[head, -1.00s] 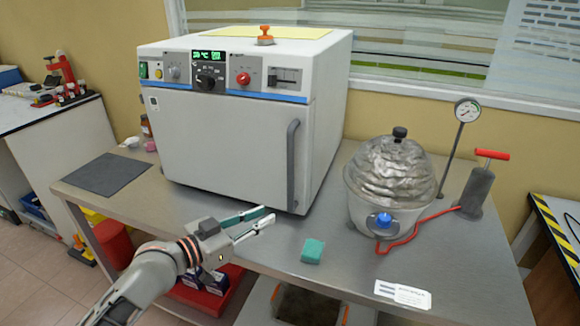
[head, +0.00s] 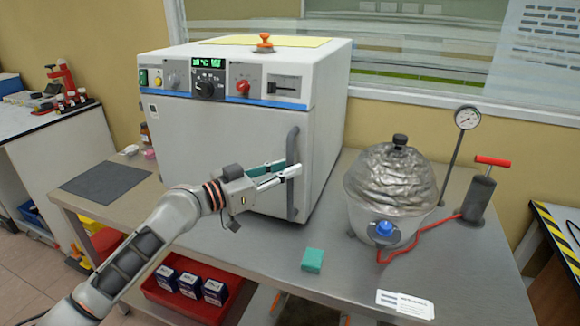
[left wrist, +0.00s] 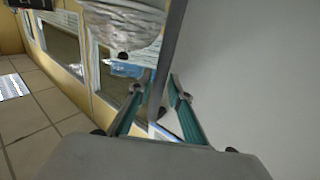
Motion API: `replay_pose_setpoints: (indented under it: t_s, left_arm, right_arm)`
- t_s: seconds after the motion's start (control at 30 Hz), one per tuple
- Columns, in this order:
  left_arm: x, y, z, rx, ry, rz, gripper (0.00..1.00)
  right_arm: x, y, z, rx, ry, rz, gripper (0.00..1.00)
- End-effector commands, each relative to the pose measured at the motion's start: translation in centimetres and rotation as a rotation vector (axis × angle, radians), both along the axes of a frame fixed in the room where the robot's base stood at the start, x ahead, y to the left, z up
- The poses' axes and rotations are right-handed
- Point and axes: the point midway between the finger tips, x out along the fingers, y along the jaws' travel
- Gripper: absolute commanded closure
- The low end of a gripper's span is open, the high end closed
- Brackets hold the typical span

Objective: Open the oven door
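The white oven (head: 330,110) stands on the bench with its door (head: 205,135) closed. A grey vertical handle (head: 292,145) is at the right side of the door. My left gripper (head: 290,168) is at the handle, around its middle height. In the left wrist view, the handle (left wrist: 166,55) runs between the two green-padded fingers of my left gripper (left wrist: 159,92). The fingers are apart, with gaps beside the handle, so the gripper looks open around it. My right gripper is not in view.
A foil-covered pot (head: 390,185), a gauge (head: 467,118) and a red-handled pump (head: 480,190) stand right of the oven. A green block (head: 313,260) and a white card (head: 404,304) lie near the bench front. A dark mat (head: 103,181) lies at left.

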Motion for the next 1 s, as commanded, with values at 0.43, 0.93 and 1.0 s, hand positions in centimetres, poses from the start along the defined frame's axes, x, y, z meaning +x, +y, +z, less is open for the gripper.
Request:
replay_pose_setpoints:
  t_s: [0.43,0.93,1.0]
  left_arm:
    - [0.7,-1.01,-0.08,0.001,0.001,0.0,0.81]
    - [0.29,-0.67,-0.21,0.001,0.001,-0.009,1.0]
    - [-0.01,-0.46,-0.27,0.001,0.001,-0.017,1.0]
  right_arm:
    - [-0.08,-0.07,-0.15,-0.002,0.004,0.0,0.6]
    - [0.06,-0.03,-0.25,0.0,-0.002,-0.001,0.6]
    - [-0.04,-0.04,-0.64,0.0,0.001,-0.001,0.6]
